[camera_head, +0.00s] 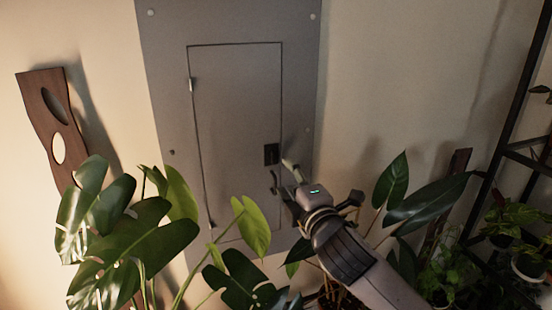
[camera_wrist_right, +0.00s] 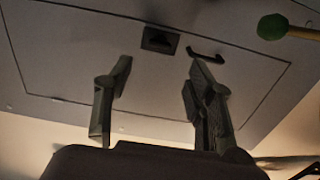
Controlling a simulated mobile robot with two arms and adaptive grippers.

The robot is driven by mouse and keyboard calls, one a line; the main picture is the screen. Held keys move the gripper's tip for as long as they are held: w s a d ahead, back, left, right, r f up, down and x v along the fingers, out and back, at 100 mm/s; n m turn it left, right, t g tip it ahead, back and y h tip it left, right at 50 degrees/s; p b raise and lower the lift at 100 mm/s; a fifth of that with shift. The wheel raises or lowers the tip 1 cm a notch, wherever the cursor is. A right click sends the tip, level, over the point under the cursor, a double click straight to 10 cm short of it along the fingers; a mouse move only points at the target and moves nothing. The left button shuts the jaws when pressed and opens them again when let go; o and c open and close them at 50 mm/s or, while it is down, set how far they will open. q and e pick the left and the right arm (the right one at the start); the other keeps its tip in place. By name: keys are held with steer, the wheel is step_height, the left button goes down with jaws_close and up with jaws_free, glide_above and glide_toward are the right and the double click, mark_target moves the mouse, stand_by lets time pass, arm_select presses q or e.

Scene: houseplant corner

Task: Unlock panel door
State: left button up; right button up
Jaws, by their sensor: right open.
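A grey panel door (camera_head: 233,120) is closed in its flat metal frame on the wall. A dark square latch (camera_head: 270,154) sits near its right edge, with a dark curved handle (camera_head: 274,181) just below. In the right wrist view the latch (camera_wrist_right: 160,40) and handle (camera_wrist_right: 205,50) show beyond the fingers. My right gripper (camera_head: 287,193) is in front of the door's right edge, beside the handle. In its wrist view the fingers (camera_wrist_right: 161,68) are apart with nothing between them. Whether the right finger touches the handle is unclear. My left gripper is out of view.
Large leafy plants (camera_head: 130,230) stand in front of the panel's lower left. More leaves (camera_head: 400,195) and a dark shelf rack (camera_head: 492,170) are at the right. A wooden wall piece (camera_head: 50,115) hangs at left. A green-tipped rod (camera_wrist_right: 273,27) shows in the wrist view.

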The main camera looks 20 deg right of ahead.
mark_target(274, 159)
steer(key=w+p, duration=0.2)
steer(key=w, duration=0.7)
steer(key=shift+a+p, duration=0.15)
steer(key=shift+p, duration=0.25)
steer(key=shift+c, duration=0.5)
steer(key=c, duration=1.1)
